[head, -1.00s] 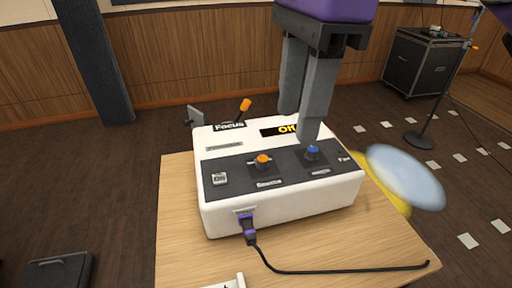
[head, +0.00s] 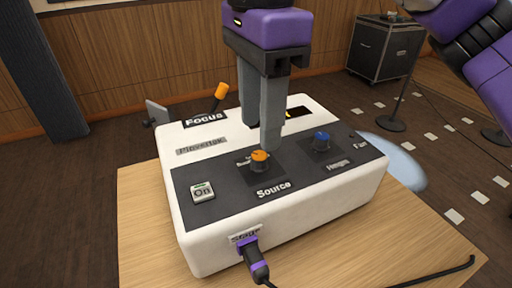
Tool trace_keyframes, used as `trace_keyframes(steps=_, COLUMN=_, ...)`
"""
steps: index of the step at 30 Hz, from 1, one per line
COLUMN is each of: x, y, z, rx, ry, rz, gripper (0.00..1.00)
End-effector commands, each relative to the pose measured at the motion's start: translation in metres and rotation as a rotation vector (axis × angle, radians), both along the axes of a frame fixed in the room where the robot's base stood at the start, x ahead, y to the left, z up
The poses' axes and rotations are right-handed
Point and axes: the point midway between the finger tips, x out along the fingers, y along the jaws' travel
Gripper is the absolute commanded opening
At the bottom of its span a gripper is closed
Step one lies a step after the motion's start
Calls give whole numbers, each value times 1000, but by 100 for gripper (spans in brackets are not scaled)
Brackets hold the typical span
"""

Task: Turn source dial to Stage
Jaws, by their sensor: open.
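The source dial (head: 260,160) is an orange knob on the dark front panel of a white control box (head: 205,255), with the label "Source" below it. A label behind the dial is partly hidden. My gripper (head: 262,140) points down with its two grey fingers just behind and above the orange dial. The fingers are apart and hold nothing. I cannot tell whether the nearer fingertip touches the dial. A label reading "Stage" (head: 245,234) is on the box's front wall, above a purple plug (head: 254,262).
A blue knob (head: 321,140) stands right of the dial, and an "On" button (head: 203,191) left of it. An orange-tipped lever (head: 219,93) rises at the back by "Focus". My fingers partly cover a dark display (head: 299,113). The wooden table (head: 140,215) is clear at left.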

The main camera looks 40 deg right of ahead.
Motion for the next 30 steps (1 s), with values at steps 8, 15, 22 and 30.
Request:
trace_keyframes(steps=8, x=0, y=0, z=-41, rx=1, ry=1, rz=0, gripper=44)
trace_keyframes(steps=15, x=0, y=0, z=-49, rx=1, ry=0, rz=0, gripper=44)
trace_keyframes(steps=22, x=0, y=0, z=-49, rx=1, ry=0, rz=0, gripper=34)
trace_keyframes(steps=30, x=0, y=0, z=-49, rx=1, ry=0, rz=0, gripper=0)
